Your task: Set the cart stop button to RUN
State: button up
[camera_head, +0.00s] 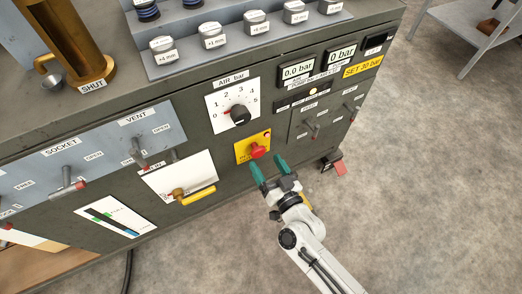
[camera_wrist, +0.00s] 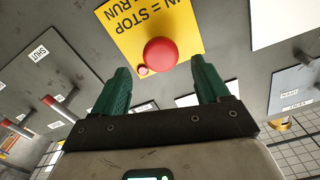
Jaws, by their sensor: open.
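The cart stop button (camera_head: 257,151) is a red mushroom knob on a yellow plate (camera_head: 241,150) on the dark cart's front panel, below the air dial. In the wrist view the red button (camera_wrist: 160,55) sits on its yellow plate (camera_wrist: 128,33), with printed words ending in STOP and RUN showing upside down. My gripper (camera_head: 268,167) has two green fingers, open and empty, just in front of and below the button. In the wrist view my gripper (camera_wrist: 163,88) shows the fingers apart, with the button between and beyond their tips. I cannot tell whether they touch it.
The air dial (camera_head: 238,115) is above the button. A yellow-handled valve (camera_head: 195,194) on a white plate is to the left. Small toggle levers (camera_head: 313,128) are to the right. Grey floor (camera_head: 420,190) lies clear at the right.

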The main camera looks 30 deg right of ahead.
aim_at(260, 154)
jog(key=w, duration=0.5)
jog(key=shift+w, duration=0.35)
jog(key=shift+a, duration=0.1)
